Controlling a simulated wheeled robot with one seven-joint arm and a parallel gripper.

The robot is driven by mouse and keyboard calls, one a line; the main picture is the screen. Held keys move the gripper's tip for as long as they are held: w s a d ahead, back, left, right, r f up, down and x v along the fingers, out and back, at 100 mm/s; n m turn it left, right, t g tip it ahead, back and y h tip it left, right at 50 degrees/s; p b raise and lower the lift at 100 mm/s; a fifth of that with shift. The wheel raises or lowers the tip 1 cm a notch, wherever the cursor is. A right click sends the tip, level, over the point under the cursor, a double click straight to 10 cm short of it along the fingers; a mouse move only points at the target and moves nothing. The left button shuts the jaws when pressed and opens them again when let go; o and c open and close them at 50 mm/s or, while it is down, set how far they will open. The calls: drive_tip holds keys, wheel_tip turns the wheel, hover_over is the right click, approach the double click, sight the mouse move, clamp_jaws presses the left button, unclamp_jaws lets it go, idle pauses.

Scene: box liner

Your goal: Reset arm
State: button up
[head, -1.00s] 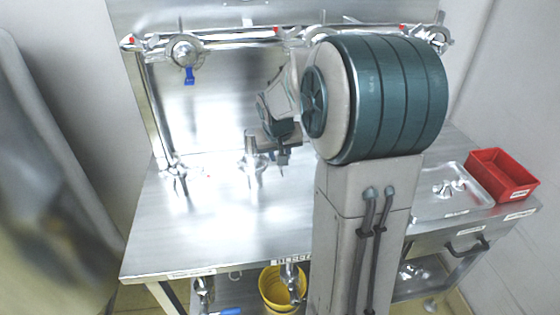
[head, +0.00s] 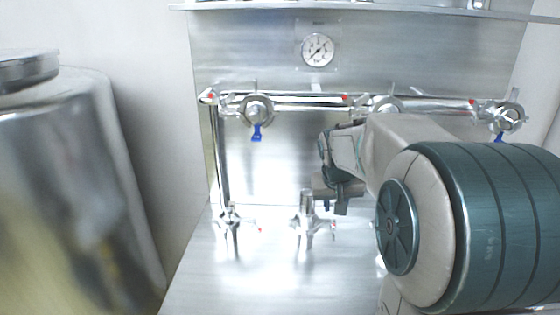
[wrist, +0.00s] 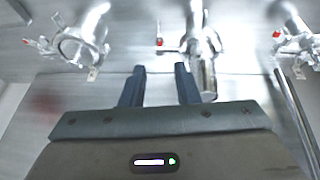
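My gripper (wrist: 160,72) shows in the wrist view with its two dark blue fingers apart and nothing between them. A steel pipe fitting (wrist: 203,60) stands beside the right finger; I cannot tell whether they touch. In the head view my gripper (head: 341,204) is partly hidden by my own arm and points down over the steel bench, close to an upright valve fitting (head: 306,218).
A pipe rail (head: 300,100) with clamped valves and blue handles (head: 257,132) runs along the back panel, below a round gauge (head: 318,49). Another valve fitting (head: 232,219) stands at left on the steel bench (head: 255,285). A large metal tank (head: 60,190) stands at far left.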

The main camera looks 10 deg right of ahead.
drive_tip(key=s+a+f+n+y, duration=0.1)
drive_tip(key=s+a, duration=0.5)
drive_tip(key=s, duration=0.4)
drive_tip(key=s+a+f+n+g+y, duration=0.1)
drive_tip(key=s+a+f, duration=0.1)
drive_tip(key=s+a, duration=0.4)
drive_tip(key=s, duration=0.4)
drive_tip(key=shift+a+f+n, duration=0.2)
drive_tip(key=shift+a+n, duration=0.05)
drive_tip(key=shift+n, duration=0.15)
drive_tip(key=shift+o, duration=1.3)
drive_tip(key=shift+s+a+f, duration=0.15)
drive_tip(key=shift+s+f, duration=0.05)
drive_tip(key=shift+s, duration=0.25)
